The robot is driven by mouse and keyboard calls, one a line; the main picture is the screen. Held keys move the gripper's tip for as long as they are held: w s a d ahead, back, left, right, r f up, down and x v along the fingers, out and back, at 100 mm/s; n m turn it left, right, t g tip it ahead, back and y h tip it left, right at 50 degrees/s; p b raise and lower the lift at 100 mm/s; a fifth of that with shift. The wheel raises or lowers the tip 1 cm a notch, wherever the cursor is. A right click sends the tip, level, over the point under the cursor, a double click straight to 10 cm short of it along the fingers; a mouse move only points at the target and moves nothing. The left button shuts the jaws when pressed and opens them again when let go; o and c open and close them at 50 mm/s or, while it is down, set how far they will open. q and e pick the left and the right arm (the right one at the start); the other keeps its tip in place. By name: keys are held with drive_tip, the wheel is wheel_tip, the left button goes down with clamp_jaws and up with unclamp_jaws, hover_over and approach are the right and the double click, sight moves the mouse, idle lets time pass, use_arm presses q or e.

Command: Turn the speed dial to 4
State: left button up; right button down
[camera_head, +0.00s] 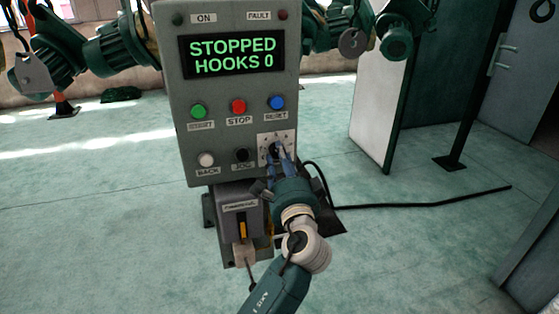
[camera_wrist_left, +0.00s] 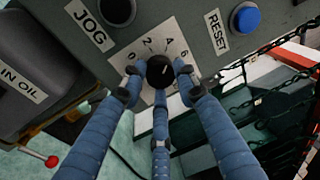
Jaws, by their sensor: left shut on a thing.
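The speed dial is a small black knob (camera_wrist_left: 160,72) on a pale plate with numbers (camera_wrist_left: 147,58) in the left wrist view; 0, 2, 4 and 6 are readable. A light mark on the knob slants up to the right, but I cannot tell exactly which number it points to. My left gripper (camera_wrist_left: 159,80) has its blue fingers closed around the knob. In the head view my left gripper (camera_head: 279,164) reaches up from below and partly hides the dial plate (camera_head: 287,138) at the panel's lower right. My right gripper is not in view.
The grey control panel (camera_head: 222,98) has a screen (camera_head: 232,57) reading STOPPED, HOOKS 0. The JOG button (camera_head: 242,155) and blue RESET button (camera_head: 277,103) are close to the dial. A grey box (camera_head: 228,195) sits below. A black cable (camera_head: 420,202) crosses the floor.

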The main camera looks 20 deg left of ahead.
use_arm(q)
drive_tip(key=shift+d+f, duration=0.1)
drive_tip(key=o, duration=1.2)
drive_tip(key=shift+d, duration=0.1)
drive_tip(key=shift+c, duration=0.2)
drive_tip(key=v, duration=0.7)
drive_tip(key=shift+s, duration=0.2)
